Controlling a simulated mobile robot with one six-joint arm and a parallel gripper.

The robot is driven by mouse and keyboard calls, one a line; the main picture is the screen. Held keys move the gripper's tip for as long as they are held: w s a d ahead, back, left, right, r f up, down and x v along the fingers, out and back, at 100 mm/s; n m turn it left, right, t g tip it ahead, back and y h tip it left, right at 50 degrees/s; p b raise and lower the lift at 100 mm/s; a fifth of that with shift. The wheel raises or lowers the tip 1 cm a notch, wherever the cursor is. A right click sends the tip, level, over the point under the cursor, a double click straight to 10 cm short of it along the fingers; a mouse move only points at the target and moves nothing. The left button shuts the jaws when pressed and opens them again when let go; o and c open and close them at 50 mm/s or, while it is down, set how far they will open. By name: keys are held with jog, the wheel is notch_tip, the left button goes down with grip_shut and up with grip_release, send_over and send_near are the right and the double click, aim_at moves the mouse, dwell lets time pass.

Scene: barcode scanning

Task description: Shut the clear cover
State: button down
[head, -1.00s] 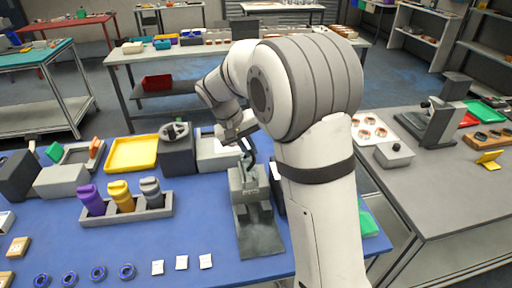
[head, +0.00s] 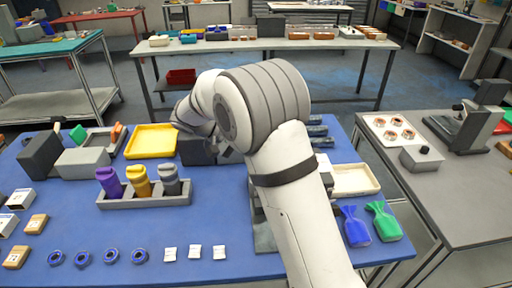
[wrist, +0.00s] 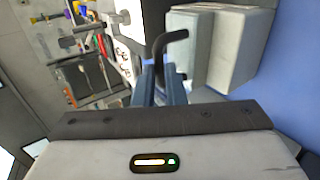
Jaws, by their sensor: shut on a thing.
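I cannot pick out a clear cover for certain in either view. In the wrist view my gripper (wrist: 160,82) has its two blue-grey fingers close together on a dark bent handle (wrist: 158,56). The handle rises from between the fingertips and bends to the right; what it is fixed to is not plain. In the head view my arm hides most of the grey stand (head: 264,238), and only a strip of its base shows. My gripper is largely hidden there too, near the dark grey box (head: 197,152).
On the blue table are a yellow tray (head: 151,140), a grey rack (head: 146,200) with three coloured bottles, a blue bag (head: 355,230), a green bag (head: 384,224) and a cream tray (head: 356,180). Blue rings and white packets lie in front. A grey side table (head: 440,190) stands right.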

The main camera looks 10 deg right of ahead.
dwell(0.3)
jog(key=c, duration=1.5)
grip_release()
jog(key=shift+a, duration=0.1)
jog(key=b+v, duration=0.1)
jog(key=v, duration=0.6)
jog(key=shift+a+r, duration=0.15)
jog(key=shift+a, duration=0.15)
